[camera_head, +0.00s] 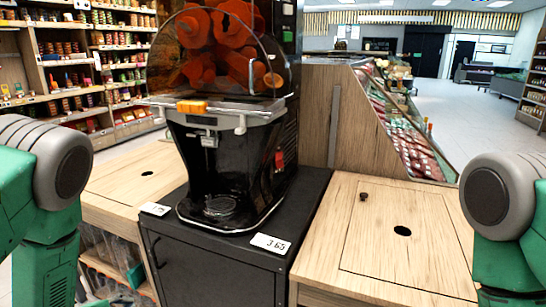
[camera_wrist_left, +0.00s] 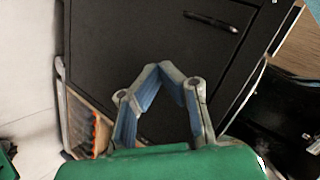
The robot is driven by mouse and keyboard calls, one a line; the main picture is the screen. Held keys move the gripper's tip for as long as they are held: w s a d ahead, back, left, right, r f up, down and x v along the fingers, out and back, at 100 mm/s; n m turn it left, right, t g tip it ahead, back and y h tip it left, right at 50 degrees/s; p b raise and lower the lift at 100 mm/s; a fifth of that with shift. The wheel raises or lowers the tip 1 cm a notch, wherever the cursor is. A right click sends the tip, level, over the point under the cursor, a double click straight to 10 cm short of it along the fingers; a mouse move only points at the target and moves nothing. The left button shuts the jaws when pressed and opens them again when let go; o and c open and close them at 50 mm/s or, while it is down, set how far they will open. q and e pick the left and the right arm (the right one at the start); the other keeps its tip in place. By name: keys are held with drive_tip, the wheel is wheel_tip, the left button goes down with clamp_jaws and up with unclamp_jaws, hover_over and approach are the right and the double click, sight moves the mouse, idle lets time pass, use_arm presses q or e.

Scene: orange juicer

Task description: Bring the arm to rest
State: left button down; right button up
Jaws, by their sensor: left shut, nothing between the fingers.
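My left gripper (camera_wrist_left: 160,70) shows in the left wrist view with its two fingertips together and nothing between them. It is in front of the black cabinet (camera_wrist_left: 110,30), whose dark handle (camera_wrist_left: 212,20) is above and to the right of the fingers. In the head view my left arm (camera_head: 45,180) hangs at the left edge, and its gripper is outside that picture. My right arm (camera_head: 500,210) stands at the right edge, and its gripper is out of view too.
A black orange juicer (camera_head: 228,155) with an orange handle stands on the black cabinet (camera_head: 215,265). Wooden counters flank it, the right one (camera_head: 385,245) with a dark hole. Stocked shelves (camera_head: 75,70) stand behind at left. Open floor (camera_head: 455,110) lies at far right.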

use_arm(q)
drive_tip(key=s+d+f+n+g+p, duration=0.1)
drive_tip(key=s+d+n+g, duration=0.2)
drive_tip(key=s, duration=0.7)
drive_tip(key=s+d+f+n+g+y+p, duration=0.1)
drive_tip(key=s+d+f+n+g, duration=0.1)
drive_tip(key=s+n, duration=0.4)
drive_tip(key=s+d+f+n+g+p, duration=0.1)
drive_tip(key=s+d+n+g, duration=0.3)
drive_tip(key=s, duration=1)
drive_tip(key=shift+d+f+n+g, duration=0.35)
drive_tip(key=shift+f+n+g, duration=0.25)
drive_tip(key=shift+g, duration=0.4)
